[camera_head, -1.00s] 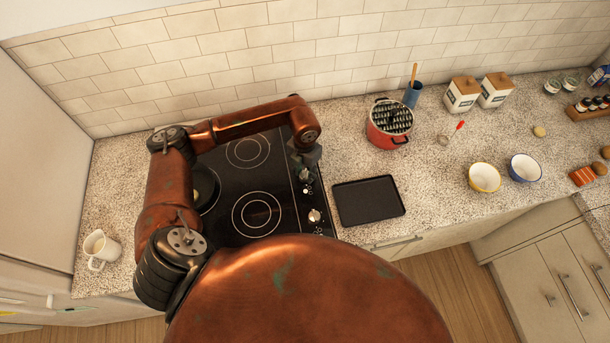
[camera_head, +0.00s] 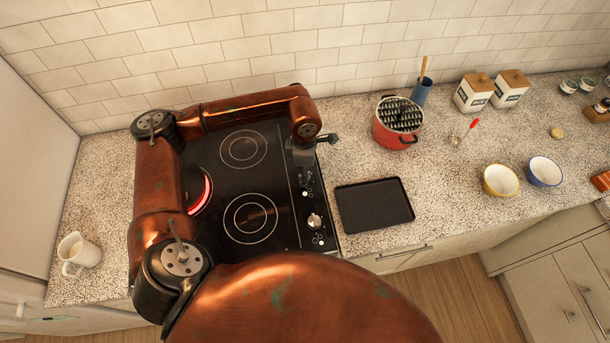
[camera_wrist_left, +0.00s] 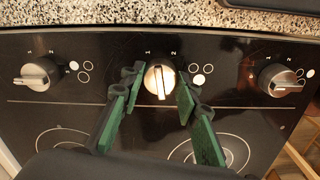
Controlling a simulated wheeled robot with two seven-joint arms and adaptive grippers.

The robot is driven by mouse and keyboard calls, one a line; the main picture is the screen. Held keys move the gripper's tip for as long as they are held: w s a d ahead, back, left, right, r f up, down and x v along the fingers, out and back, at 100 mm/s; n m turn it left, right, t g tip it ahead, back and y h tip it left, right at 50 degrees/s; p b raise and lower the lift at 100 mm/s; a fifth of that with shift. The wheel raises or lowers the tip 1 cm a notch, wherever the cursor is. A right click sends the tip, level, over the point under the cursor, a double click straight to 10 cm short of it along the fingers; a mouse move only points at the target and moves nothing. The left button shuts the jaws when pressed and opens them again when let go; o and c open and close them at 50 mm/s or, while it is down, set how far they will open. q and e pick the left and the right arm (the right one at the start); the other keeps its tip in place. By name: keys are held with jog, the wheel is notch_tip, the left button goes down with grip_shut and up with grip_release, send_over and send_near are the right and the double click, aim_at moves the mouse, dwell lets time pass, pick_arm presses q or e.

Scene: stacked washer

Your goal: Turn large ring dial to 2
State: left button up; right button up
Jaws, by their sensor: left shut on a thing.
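The black cooktop (camera_head: 270,190) has a row of silver dials along its right side in the head view. In the left wrist view my left gripper (camera_wrist_left: 162,84) has its green-padded fingers on both sides of the middle dial (camera_wrist_left: 158,82) and is shut on it. That dial's bright grip stands nearly vertical between the printed 1 and 2. The left dial (camera_wrist_left: 37,76) and right dial (camera_wrist_left: 276,80) are untouched, their grips lying roughly sideways. In the head view my left gripper (camera_head: 304,176) is over the dial row, hiding its dial. A burner (camera_head: 203,193) glows red at the left, partly behind my arm.
A dark tray (camera_head: 374,205) lies right of the cooktop. A red pot (camera_head: 397,124) stands behind it, beside a blue utensil holder (camera_head: 421,92). A white mug (camera_head: 78,254) stands at the left. Two bowls, one yellow (camera_head: 501,181), are further right.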

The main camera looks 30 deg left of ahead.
pick_arm(q)
jog(key=m+b, duration=0.3)
jog(key=m, duration=0.1)
jog(key=shift+f, duration=0.15)
jog(key=shift+m+b, duration=0.95)
jog(key=shift+m, duration=0.75)
pick_arm(e)
jog(key=shift+s+d+f, duration=0.1)
jog(key=shift+s+f, duration=0.15)
jog(key=shift+f, duration=0.65)
jog(key=shift+s+d+f, duration=0.1)
jog(key=shift+s+f, duration=0.2)
jog(key=shift+f, duration=0.6)
jog(key=shift+s+f, duration=0.25)
jog(key=shift+f, duration=0.65)
jog(key=shift+a, duration=0.25)
pick_arm(q)
jog(key=o, duration=1.2)
jog(key=shift+c, duration=0.2)
jog(key=shift+r, duration=0.3)
notch_tip(320, 180, up, 12)
jog(key=shift+f, duration=0.15)
pick_arm(e)
jog(key=shift+d, duration=0.15)
